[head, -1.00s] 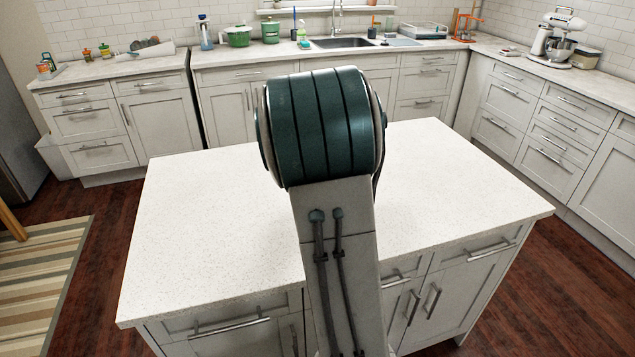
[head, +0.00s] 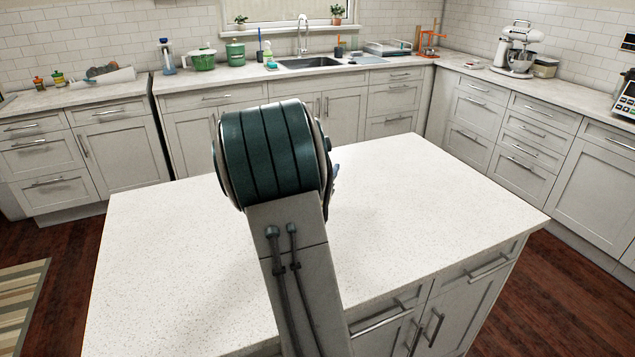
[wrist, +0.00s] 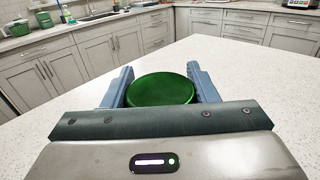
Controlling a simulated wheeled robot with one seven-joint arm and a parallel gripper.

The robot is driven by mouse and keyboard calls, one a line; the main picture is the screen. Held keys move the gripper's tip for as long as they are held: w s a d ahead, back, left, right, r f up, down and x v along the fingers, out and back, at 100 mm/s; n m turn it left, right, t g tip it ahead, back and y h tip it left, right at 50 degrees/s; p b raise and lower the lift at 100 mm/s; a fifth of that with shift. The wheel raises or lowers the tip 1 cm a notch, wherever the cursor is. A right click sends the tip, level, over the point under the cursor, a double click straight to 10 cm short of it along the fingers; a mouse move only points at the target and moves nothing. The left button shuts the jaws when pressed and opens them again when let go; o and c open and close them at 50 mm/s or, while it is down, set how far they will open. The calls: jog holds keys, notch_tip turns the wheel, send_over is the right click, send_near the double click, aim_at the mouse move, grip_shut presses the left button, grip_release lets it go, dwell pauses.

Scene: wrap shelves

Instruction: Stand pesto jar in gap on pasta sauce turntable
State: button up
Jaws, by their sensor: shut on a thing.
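In the wrist view, my gripper (wrist: 161,88) is shut on a round thing with a green lid (wrist: 160,90), taken to be the pesto jar. The lid sits between the two blue-grey fingers, and the body of the jar below it is hidden. In the head view, my arm hides the gripper and the jar. The pasta sauce turntable and its gap are not seen in either view.
The white island top (head: 420,190) is bare where it shows. Counters run along the back and right, with a green pot (head: 201,60), a sink (head: 308,63) and a stand mixer (head: 516,50). Dark floor (head: 545,285) lies open at the right.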

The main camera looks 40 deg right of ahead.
jog(key=shift+w+a+f, duration=0.3)
jog(key=shift+a+f, duration=0.05)
jog(key=shift+f, duration=1.95)
jog(key=shift+f, duration=0.1)
jog(key=o, duration=1)
jog(key=shift+f, duration=0.15)
jog(key=o, duration=0.4)
jog(key=shift+r, duration=0.25)
